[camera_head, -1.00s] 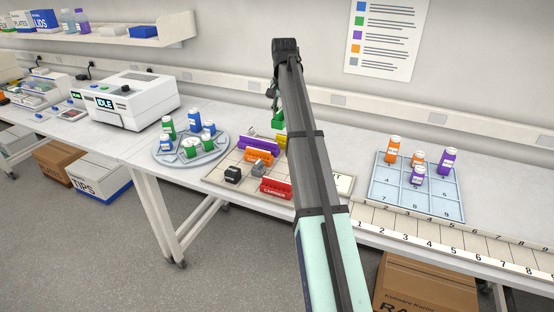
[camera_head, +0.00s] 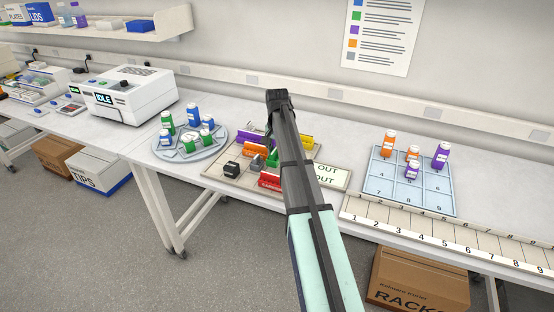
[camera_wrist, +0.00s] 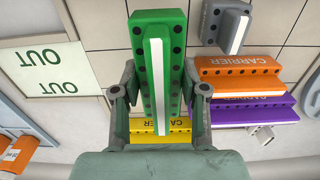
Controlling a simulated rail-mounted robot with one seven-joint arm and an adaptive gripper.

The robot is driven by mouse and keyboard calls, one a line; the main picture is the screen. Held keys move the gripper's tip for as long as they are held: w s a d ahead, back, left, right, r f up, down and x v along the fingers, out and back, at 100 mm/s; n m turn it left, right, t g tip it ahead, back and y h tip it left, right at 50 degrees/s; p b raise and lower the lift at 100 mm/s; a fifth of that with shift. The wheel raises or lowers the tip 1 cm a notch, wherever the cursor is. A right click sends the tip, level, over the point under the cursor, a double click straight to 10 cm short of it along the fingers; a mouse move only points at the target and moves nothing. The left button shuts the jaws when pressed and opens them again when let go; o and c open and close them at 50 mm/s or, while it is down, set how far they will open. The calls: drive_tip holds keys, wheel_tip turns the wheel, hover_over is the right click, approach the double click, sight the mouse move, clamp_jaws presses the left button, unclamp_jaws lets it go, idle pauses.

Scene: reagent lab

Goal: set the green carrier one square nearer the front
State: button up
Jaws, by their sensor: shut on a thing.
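My gripper (camera_wrist: 158,95) is shut on the green carrier (camera_wrist: 155,50), with a finger on either side of it. In the head view the green carrier (camera_head: 272,158) shows low over the board beside my arm, which partly hides it. I cannot tell whether it touches the board. The beige squared board (camera_head: 218,172) bears a purple carrier (camera_head: 256,138), an orange carrier (camera_head: 250,152), a yellow carrier (camera_head: 306,141) behind the green one, a red carrier (camera_head: 270,183) at the front edge, a grey piece (camera_head: 257,165) and a black piece (camera_head: 231,169).
An OUT card (camera_head: 330,176) lies at the board's right end. A round rack (camera_head: 217,144) of bottles stands left, a blue numbered tray (camera_head: 379,186) with several bottles right. In the wrist view the grey piece (camera_wrist: 224,22) and orange carrier (camera_wrist: 240,67) sit close right of the green carrier.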

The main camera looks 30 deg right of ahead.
drive_tip(key=shift+f+p, duration=0.4)
drive_tip(key=shift+f, duration=1.55)
drive_tip(key=shift+f, duration=0.15)
drive_tip(key=o, duration=1.2)
wheel_tip(320, 180, up, 12)
drive_tip(key=b, duration=0.2)
drive_tip(key=shift+b, duration=0.3)
